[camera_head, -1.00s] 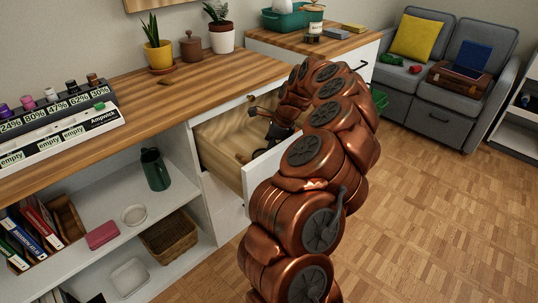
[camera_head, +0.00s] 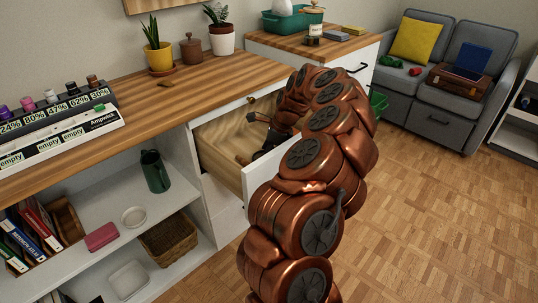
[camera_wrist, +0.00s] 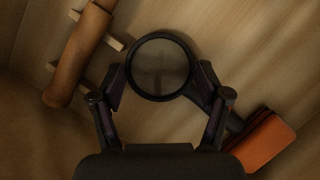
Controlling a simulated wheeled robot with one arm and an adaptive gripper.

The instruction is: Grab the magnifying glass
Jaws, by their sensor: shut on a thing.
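The magnifying glass lies in the open drawer (camera_head: 228,140). In the wrist view its round lens (camera_wrist: 160,67), in a black rim, sits between the two fingers of my gripper (camera_wrist: 160,78). A dark neck runs from the rim to the lower right, past the right finger, towards an orange-brown block-like handle (camera_wrist: 266,140). The fingers are shut on the rim from both sides. In the head view my gripper (camera_head: 268,138) is down inside the drawer, partly hidden by my arm. I cannot clearly make out the lens there.
A brown wooden cylinder with pale crosspieces (camera_wrist: 78,52) lies left of the lens in the wrist view. The drawer front (camera_head: 258,175) stands close by my arm. The wooden desktop (camera_head: 200,85) is above, with potted plants (camera_head: 157,46) at the back.

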